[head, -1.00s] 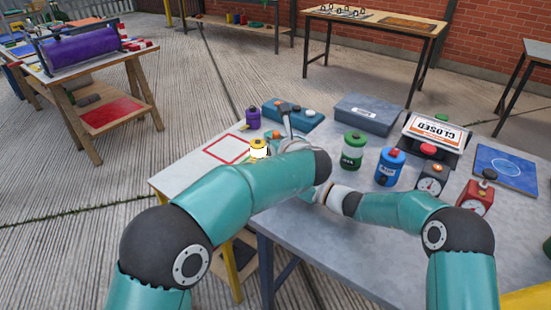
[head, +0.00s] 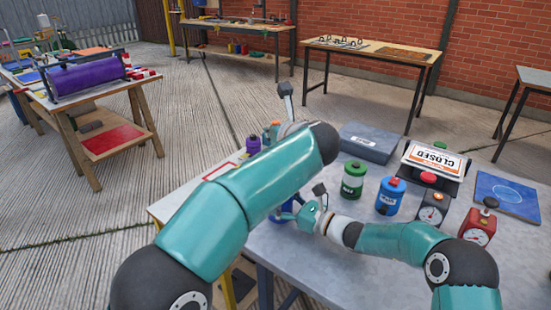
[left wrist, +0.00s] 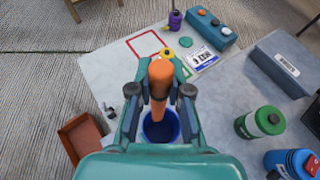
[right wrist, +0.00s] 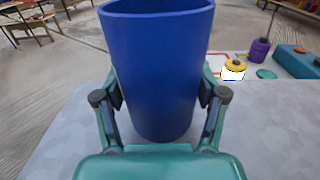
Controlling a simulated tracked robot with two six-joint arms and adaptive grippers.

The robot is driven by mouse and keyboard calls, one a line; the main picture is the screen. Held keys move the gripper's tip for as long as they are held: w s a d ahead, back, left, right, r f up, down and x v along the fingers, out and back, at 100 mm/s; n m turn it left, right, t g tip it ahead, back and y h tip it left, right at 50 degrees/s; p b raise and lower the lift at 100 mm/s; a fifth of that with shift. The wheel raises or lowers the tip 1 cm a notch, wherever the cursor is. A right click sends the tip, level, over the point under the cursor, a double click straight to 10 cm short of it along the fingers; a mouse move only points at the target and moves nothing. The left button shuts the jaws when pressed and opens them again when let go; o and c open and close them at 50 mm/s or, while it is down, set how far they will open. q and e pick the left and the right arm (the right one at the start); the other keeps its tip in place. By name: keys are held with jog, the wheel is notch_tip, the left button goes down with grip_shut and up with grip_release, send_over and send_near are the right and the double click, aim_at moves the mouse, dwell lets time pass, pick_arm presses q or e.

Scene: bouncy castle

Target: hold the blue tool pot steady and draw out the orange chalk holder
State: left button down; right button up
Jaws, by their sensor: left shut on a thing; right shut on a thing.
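The orange chalk holder (left wrist: 160,78) is gripped between the fingers of my left gripper (left wrist: 158,98) in the left wrist view. Its lower end lines up over the open mouth of the blue tool pot (left wrist: 160,130); I cannot tell whether it is fully clear of the rim. In the right wrist view the pot (right wrist: 160,65) stands upright between the fingers of my right gripper (right wrist: 160,100), which is shut on its sides. In the head view my left arm hides the chalk holder, and only part of the pot (head: 283,214) shows beside my right gripper (head: 308,212).
A green canister (head: 353,180), a blue canister (head: 389,196) and a grey box (head: 370,142) stand right of the pot. A yellow-topped jar (right wrist: 234,69) and a purple bottle (right wrist: 260,49) are beyond it. A brown tray (left wrist: 88,137) is at lower left in the left wrist view.

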pick_arm(q)
notch_tip(320, 180, up, 7)
jog(key=shift+f, duration=0.1)
dwell(0.5)
pick_arm(e)
jog(key=o, duration=1.5)
jog(key=shift+d, duration=0.1)
